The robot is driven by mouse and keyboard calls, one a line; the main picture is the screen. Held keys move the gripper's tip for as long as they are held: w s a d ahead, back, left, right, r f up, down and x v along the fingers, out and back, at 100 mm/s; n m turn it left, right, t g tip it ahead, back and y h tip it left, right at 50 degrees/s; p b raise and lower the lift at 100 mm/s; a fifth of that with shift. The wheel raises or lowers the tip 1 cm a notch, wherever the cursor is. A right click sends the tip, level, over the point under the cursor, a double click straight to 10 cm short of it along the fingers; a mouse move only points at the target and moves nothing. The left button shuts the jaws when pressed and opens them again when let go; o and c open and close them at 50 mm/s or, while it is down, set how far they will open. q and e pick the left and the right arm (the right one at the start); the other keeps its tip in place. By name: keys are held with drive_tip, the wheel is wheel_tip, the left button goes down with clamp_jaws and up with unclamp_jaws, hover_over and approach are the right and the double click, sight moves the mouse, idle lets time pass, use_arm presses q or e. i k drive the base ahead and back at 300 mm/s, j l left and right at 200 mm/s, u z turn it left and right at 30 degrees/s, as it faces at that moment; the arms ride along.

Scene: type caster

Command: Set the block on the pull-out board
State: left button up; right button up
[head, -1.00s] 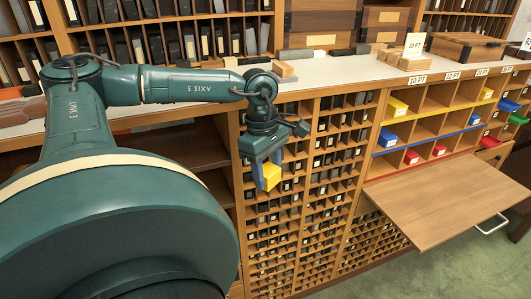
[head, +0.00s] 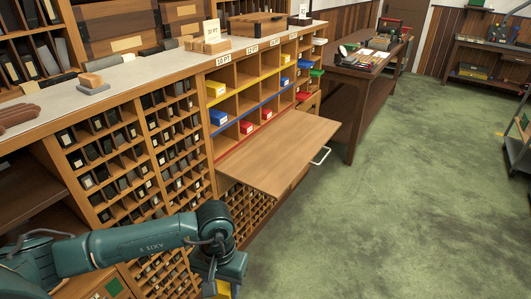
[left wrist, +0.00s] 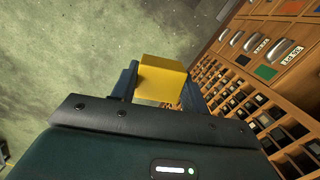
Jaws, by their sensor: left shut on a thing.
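My left gripper (left wrist: 160,85) is shut on a yellow block (left wrist: 161,76), seen between its fingers in the left wrist view with the green floor beyond. In the head view the gripper is at the bottom, mostly cut off, with a sliver of the yellow block (head: 223,290) showing. The pull-out board (head: 280,150) is a bare wooden shelf sticking out of the cabinet, with a metal handle at its outer edge. The block is nearer to me and lower in the picture than the board, apart from it. My right gripper is not in view.
Above the board are cubbies with a yellow block (head: 216,89), blue blocks (head: 218,117) and red blocks (head: 246,127). Small type compartments (head: 100,165) fill the cabinet front to the left. A dark workbench (head: 360,70) stands behind. Open green floor (head: 400,180) lies to the right.

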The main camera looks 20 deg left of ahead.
sight(284, 154)
drive_tip(key=i+l+u, duration=0.15)
drive_tip(key=i+l, duration=0.15)
drive_tip(key=i+l+u, duration=0.15)
drive_tip(key=l, duration=0.25)
drive_tip(key=i+l+u, duration=0.15)
drive_tip(key=i+l, duration=0.2)
drive_tip(key=i+l+u, duration=0.15)
drive_tip(key=l, duration=0.3)
drive_tip(key=i+l+u, duration=0.2)
drive_tip(key=i+l, duration=0.4)
drive_tip(key=i, duration=0.75)
